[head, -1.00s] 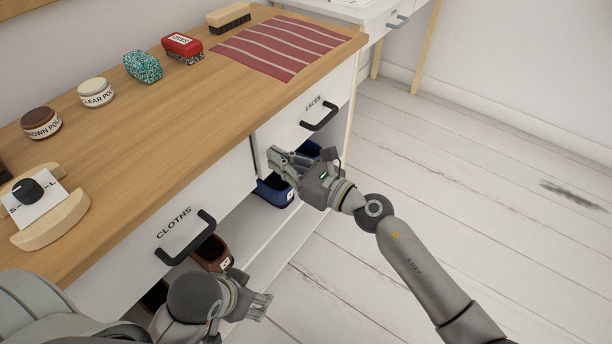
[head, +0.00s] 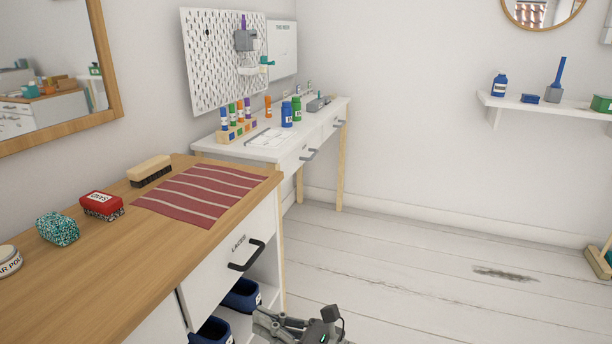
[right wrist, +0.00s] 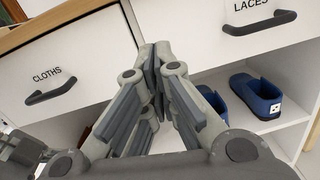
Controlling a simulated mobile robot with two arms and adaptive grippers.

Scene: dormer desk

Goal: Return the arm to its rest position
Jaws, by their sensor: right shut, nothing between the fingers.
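My right gripper (head: 282,322) is at the bottom edge of the head view, low in front of the desk, beside the open shelf under the LACES drawer. In the right wrist view its fingers (right wrist: 156,62) are shut together with nothing between them. They are apart from both drawer handles. A grey part of what looks like my left arm or gripper (right wrist: 20,152) shows at the left edge of the right wrist view; its fingers cannot be made out. The head view does not show my left gripper.
The LACES drawer (head: 222,268) and the CLOTHS drawer (right wrist: 68,62) look shut. Blue shoes (right wrist: 258,97) stand on the shelf below.

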